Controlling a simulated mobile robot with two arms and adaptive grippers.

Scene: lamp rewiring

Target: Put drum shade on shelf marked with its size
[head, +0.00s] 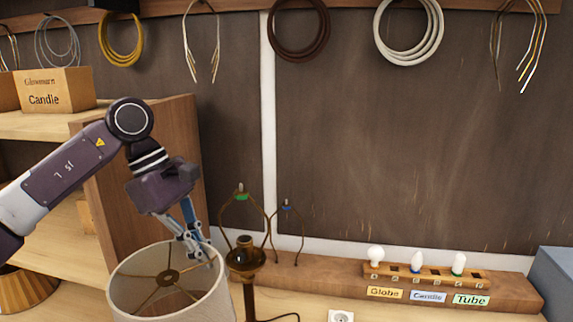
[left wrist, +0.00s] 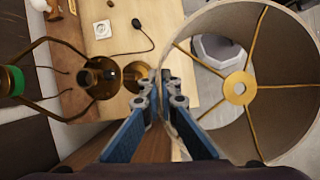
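The drum shade (head: 130,290) is cream with a brass spider fitting, open top facing up, at the bottom left of the head view. In the left wrist view the shade (left wrist: 240,150) fills the right side. My left gripper (head: 205,258) reaches down onto the shade's rim. In the left wrist view my left gripper (left wrist: 168,85) has its fingertips close together with the rim between them. The shelf unit (head: 150,170) stands at the left; no size mark is readable on it. My right gripper is not in view.
A brass lamp stand (head: 246,258) with a harp stands close right of the shade. A box marked Candle (head: 55,90) sits on the upper shelf. A bulb rack (head: 425,275) stands on the ledge at right. Wire coils (head: 300,28) hang above.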

